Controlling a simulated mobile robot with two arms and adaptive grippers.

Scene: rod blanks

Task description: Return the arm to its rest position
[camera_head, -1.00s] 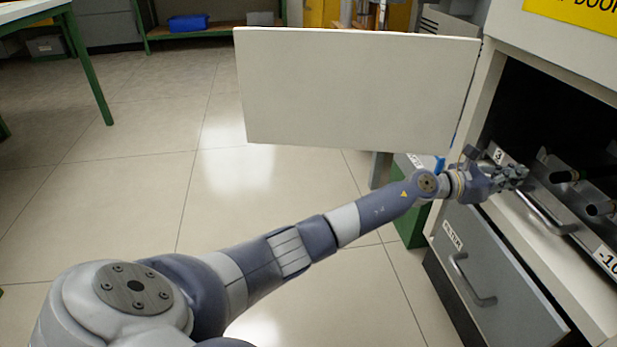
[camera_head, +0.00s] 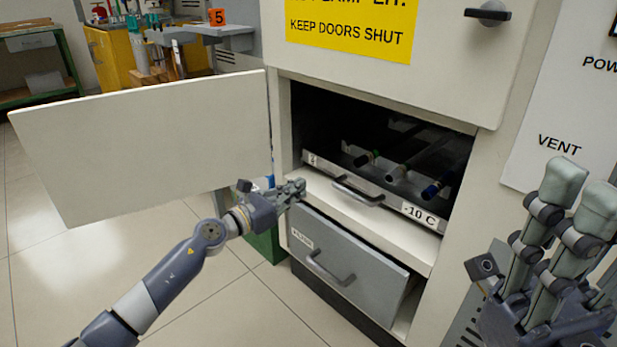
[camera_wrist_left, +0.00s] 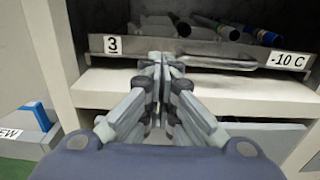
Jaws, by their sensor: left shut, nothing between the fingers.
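My left arm comes in from the lower left in the head view. Its gripper (camera_head: 298,188) is shut and empty, in front of the left front edge of the cabinet opening. In the left wrist view the closed fingers (camera_wrist_left: 158,62) point at the tray front (camera_wrist_left: 205,52), between the "3" label and the tray handle (camera_wrist_left: 218,62). I cannot tell from the pictures how small the gap to the tray is. My right gripper (camera_head: 582,190) is raised at the lower right of the head view, fingers up. Whether it is open is unclear.
The cabinet door (camera_head: 140,145) stands open to the left, behind my left arm. The tray (camera_head: 400,200) in the dark opening holds several rods (camera_head: 405,165). A drawer (camera_head: 345,265) below sticks out somewhat. The floor (camera_head: 60,290) at the left is clear.

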